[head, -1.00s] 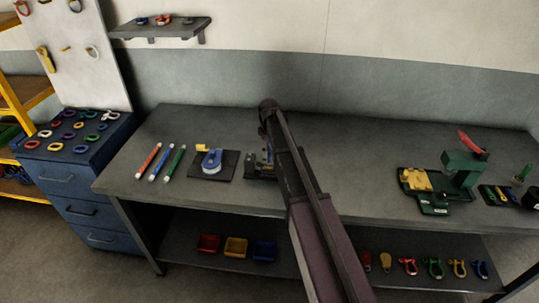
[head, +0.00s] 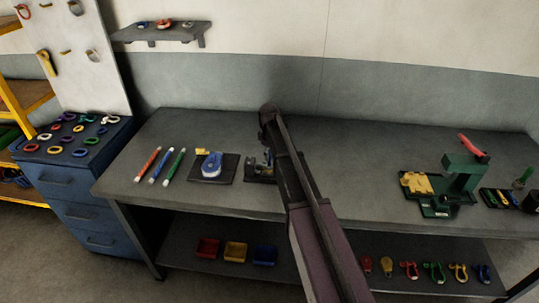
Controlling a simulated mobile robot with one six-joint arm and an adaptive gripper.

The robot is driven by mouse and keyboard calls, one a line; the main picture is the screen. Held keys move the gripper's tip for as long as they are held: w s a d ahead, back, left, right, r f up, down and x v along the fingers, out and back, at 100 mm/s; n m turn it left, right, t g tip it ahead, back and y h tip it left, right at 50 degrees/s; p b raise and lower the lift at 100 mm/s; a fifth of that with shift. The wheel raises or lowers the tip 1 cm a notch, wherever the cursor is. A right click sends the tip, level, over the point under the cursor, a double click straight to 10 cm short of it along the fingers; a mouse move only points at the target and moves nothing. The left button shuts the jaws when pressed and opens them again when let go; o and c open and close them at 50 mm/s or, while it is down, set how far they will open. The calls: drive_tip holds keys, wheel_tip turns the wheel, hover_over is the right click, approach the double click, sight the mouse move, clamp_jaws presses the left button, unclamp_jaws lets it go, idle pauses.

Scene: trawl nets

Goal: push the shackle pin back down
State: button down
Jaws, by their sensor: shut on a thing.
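A small dark fixture (head: 257,178) stands on the bench just left of my arm. Small grey upright parts (head: 267,158) show on it, but they are too small and too covered to tell the shackle from its pin. My arm reaches up from the bottom of the head view and its bend stands above the fixture. The arm covers the fixture's right side. My gripper is hidden behind the arm, so its fingers and anything between them cannot be made out.
Left of the fixture lie a dark plate (head: 228,176) with a blue shackle-like piece (head: 211,165) and three coloured rods (head: 160,166). A green press (head: 459,176) stands at the right. The bench between arm and press is clear. Bins (head: 236,251) sit below.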

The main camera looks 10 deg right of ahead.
sight(269, 162)
drive_tip(key=shift+f+b, duration=1.5)
drive_tip(key=shift+f, duration=0.1)
drive_tip(key=shift+s, duration=0.1)
drive_tip(key=shift+d, duration=0.1)
drive_tip(key=shift+c, duration=2.2)
unclamp_jaws()
drive_tip(key=shift+r, duration=0.15)
